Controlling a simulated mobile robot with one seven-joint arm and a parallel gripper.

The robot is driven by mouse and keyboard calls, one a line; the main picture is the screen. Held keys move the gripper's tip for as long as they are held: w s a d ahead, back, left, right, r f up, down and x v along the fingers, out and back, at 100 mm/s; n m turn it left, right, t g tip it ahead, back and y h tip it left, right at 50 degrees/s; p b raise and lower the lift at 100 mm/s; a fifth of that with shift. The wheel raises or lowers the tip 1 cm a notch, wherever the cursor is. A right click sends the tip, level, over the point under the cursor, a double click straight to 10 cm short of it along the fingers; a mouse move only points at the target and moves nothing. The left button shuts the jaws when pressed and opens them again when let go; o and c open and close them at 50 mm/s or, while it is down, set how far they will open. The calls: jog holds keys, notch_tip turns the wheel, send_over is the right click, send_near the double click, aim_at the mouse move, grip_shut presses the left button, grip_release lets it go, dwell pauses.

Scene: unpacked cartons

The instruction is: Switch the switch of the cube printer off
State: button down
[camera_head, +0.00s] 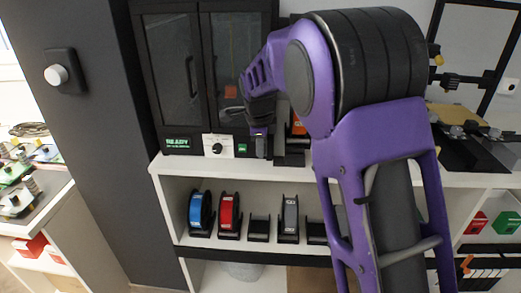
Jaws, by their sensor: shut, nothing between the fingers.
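The printer, a black cabinet (166,74) with two dark glass doors, stands on the white shelf top left of my arm. An orange cube-like shape (230,90) shows behind its right door. Its lower front has a green READY display (178,143), a white panel with a black knob (216,148) and a small green part (242,148). I cannot tell which of these is the switch. My gripper (259,148) is shut and empty, pointing down in front of the printer's lower right front, right of the green part. Contact is unclear, and my arm hides what lies behind.
Red and blue spools (229,214) and a grey one stand on the shelf (165,170) below. A dark pillar (85,150) with a round white knob (57,75) is at left. Another machine (470,135) stands right of my arm.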

jog(key=shift+w+f, duration=0.1)
jog(key=shift+w, duration=0.1)
dwell(0.3)
jog(key=shift+r+p, duration=0.8)
jog(key=shift+r, duration=0.1)
jog(key=shift+s, duration=0.1)
